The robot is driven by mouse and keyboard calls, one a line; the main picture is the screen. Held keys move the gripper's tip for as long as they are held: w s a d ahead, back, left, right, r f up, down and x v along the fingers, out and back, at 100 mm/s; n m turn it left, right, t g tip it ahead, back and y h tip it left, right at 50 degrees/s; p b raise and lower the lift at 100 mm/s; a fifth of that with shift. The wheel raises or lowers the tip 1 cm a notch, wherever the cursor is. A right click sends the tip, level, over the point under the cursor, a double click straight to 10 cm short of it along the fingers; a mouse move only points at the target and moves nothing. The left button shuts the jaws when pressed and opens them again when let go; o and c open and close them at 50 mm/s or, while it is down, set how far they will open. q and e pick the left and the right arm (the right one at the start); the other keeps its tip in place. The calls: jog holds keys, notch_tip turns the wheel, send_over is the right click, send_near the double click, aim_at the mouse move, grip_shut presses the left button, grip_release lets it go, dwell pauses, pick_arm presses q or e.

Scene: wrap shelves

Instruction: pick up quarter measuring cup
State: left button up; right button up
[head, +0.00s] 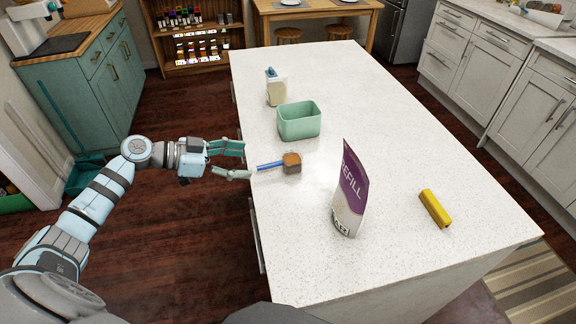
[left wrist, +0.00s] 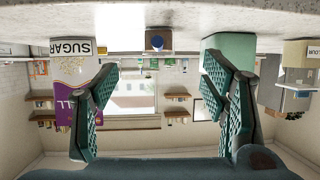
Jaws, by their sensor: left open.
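The measuring cup (head: 292,163) has a brown square bowl and a blue handle (head: 268,166). It lies on the white counter near the left edge, its handle pointing left toward my left gripper (head: 245,161). My left gripper is open and empty at the counter's left edge, its fingertips beside the handle's end. In the left wrist view, which is upside down, the cup (left wrist: 155,42) shows end-on between and beyond the open fingers (left wrist: 160,68). The cup's size marking cannot be read. My right gripper is not in view.
A green open container (head: 299,123) stands just behind the cup, with a blue-topped canister (head: 276,88) farther back. A purple and white refill bag (head: 350,190) stands to the right and front. A yellow block (head: 434,208) lies farther right.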

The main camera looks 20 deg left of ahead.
aim_at(279, 162)
pick_arm(q)
jog(key=x, duration=0.3)
jog(key=p+x, duration=0.1)
jog(key=x, duration=0.6)
jog(key=shift+w+d+r+p, duration=0.15)
jog(key=shift+d+r+p, duration=0.15)
jog(key=shift+r+p, duration=0.05)
jog(key=shift+w+d+f, duration=0.15)
jog(key=shift+f, duration=0.05)
jog(key=c, duration=1.3)
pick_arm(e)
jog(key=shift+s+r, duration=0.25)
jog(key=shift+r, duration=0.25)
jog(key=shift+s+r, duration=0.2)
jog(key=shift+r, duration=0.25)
